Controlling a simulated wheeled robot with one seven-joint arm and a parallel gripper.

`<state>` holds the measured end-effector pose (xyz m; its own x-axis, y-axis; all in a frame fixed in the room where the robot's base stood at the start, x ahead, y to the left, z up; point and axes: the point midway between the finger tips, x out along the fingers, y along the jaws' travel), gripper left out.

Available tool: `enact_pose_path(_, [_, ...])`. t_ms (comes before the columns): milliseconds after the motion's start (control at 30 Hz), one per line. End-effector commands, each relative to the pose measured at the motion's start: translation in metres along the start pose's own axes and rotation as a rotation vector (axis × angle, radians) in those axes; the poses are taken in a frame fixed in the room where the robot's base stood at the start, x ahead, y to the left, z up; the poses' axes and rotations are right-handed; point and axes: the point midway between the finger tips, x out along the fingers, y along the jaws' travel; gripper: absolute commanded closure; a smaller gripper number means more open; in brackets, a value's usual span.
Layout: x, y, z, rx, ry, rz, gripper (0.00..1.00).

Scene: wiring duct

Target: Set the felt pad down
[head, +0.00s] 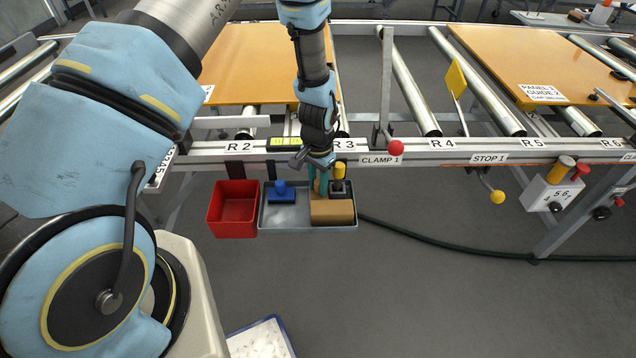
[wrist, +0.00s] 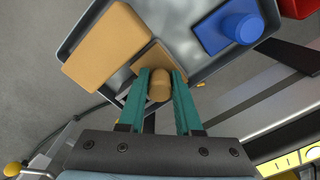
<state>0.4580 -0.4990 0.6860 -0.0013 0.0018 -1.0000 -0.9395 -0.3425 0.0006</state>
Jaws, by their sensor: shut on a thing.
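My gripper (head: 318,184) points down over the grey tray (head: 283,229) hung on the rail's front side. In the wrist view its teal fingers (wrist: 160,92) are shut on the tan knob of the felt pad (wrist: 152,58), a flat brown square. The pad is over or in the tray, between the tan block and the blue piece; whether it touches the tray floor I cannot tell. In the head view the fingers and the tan block mostly hide the pad.
The tray also holds a tan block (head: 332,210), a blue piece with a round knob (head: 281,191) and a dark piece with a yellow top (head: 340,172). A red bin (head: 233,210) adjoins the tray's left side. The labelled conveyor rail (head: 430,151) runs behind.

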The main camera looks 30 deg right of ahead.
Motion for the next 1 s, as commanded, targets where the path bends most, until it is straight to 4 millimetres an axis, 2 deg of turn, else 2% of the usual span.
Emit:
enact_pose_path(433, [0.0092, -0.0001, 0.0002, 0.000, 0.000, 0.000, 1.00])
enact_pose_path(467, [0.0083, -0.0001, 0.0002, 0.000, 0.000, 0.000, 0.65])
enact_pose_path(700, [0.0076, -0.0001, 0.0001, 0.000, 0.000, 0.000, 0.38])
enact_pose_path(1000, [0.0049, -0.0001, 0.0001, 0.000, 0.000, 0.000, 0.37])
